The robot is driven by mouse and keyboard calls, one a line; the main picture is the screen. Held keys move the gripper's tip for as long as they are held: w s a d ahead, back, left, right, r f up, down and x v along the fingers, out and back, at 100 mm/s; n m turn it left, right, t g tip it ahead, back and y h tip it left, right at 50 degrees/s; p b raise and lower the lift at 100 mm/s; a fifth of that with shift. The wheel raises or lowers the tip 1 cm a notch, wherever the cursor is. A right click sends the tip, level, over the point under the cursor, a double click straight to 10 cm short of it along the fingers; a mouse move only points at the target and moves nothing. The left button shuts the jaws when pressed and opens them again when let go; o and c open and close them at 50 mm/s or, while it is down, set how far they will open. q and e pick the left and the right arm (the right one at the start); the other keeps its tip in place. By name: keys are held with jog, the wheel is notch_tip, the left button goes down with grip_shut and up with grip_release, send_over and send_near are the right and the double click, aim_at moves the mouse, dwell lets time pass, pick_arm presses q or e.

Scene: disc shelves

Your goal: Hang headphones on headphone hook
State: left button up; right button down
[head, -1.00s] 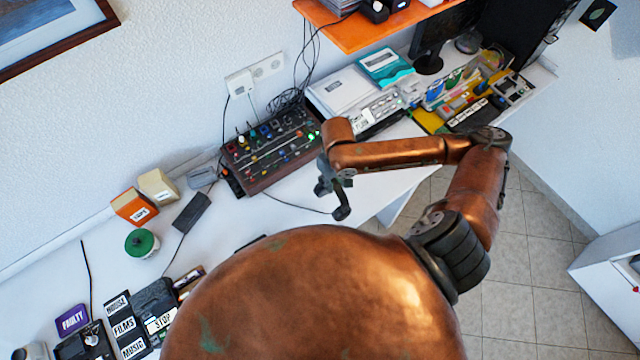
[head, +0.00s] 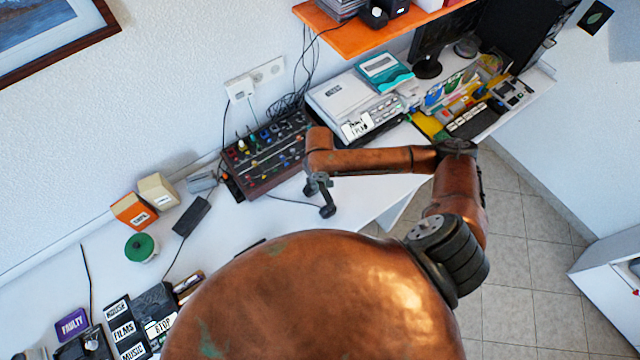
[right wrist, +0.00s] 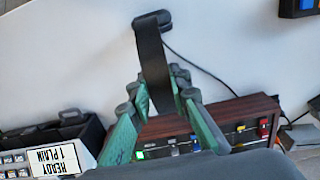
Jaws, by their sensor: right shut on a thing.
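My right gripper (head: 318,183) is over the white desk, in front of the mixer panel. In the right wrist view, its green-grey fingers (right wrist: 160,90) are shut on the dark band of the headphones (right wrist: 152,50). The headphones also show in the head view as a small dark shape (head: 327,211) below the gripper; most of them is hidden by the gripper and the viewing angle. I cannot make out the headphone hook in either view. My left gripper is not in view.
The mixer panel (head: 273,158) with knobs and cables stands against the wall. An orange shelf (head: 350,36) overhangs the desk (head: 235,232). A white box (head: 345,98) and other electronics fill the desk's right part. Small boxes and labelled cassettes lie at left.

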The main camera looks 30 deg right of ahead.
jog(key=c, duration=1.8)
grip_release()
jog(key=shift+f, duration=0.1)
notch_tip(320, 180, up, 12)
jog(key=shift+a, duration=0.1)
